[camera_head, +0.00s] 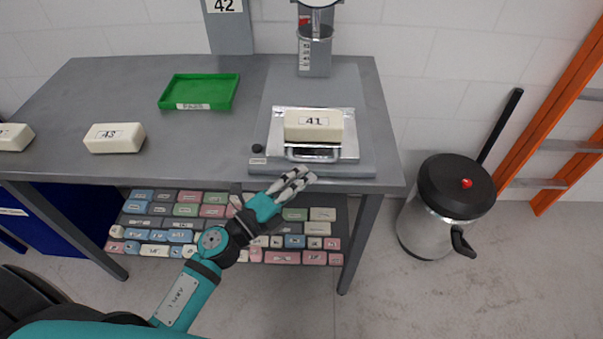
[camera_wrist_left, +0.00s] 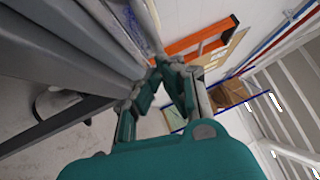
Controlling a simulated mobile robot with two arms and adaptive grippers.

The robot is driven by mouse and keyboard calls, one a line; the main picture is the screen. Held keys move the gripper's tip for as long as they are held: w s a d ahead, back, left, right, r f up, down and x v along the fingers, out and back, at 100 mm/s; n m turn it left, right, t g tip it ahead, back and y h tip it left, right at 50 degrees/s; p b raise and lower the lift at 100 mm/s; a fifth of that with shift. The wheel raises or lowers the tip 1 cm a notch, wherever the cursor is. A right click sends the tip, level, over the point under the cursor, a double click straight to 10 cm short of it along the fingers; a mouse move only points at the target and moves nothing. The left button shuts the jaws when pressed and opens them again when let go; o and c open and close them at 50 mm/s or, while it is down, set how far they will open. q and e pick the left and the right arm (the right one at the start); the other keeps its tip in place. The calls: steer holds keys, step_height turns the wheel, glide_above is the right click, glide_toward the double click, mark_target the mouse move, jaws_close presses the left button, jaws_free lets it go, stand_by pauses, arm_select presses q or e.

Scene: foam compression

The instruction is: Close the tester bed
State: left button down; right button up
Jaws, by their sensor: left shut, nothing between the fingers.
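The tester bed (camera_head: 347,148) is a shiny metal plate with a front handle (camera_head: 313,155) on the tester base (camera_head: 270,168) at the right of the table. A cream foam block marked 41 (camera_head: 313,126) lies on the bed. Above and behind stands the tester column (camera_head: 314,52) with a round head, partly cut off by the top edge. My left gripper (camera_head: 300,178) is shut and empty just in front of the base's front edge, below the handle and apart from it. In the left wrist view its fingers (camera_wrist_left: 172,62) come together at the tips. My right gripper is not in view.
A green tray (camera_head: 199,91) and a foam block marked 43 (camera_head: 115,138) are on the table (camera_head: 200,145). Another block (camera_head: 12,137) is at its left. A lower shelf (camera_head: 240,265) holds several coloured blocks. A bin (camera_head: 440,215) and an orange ladder (camera_head: 555,120) stand right.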

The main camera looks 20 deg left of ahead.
mark_target(314, 152)
arm_select(q)
steer(key=shift+w, duration=0.1)
steer(key=w, duration=0.2)
steer(key=w+a, duration=0.1)
steer(key=w, duration=0.2)
steer(key=shift+a, duration=0.2)
steer(key=shift+s, duration=0.15)
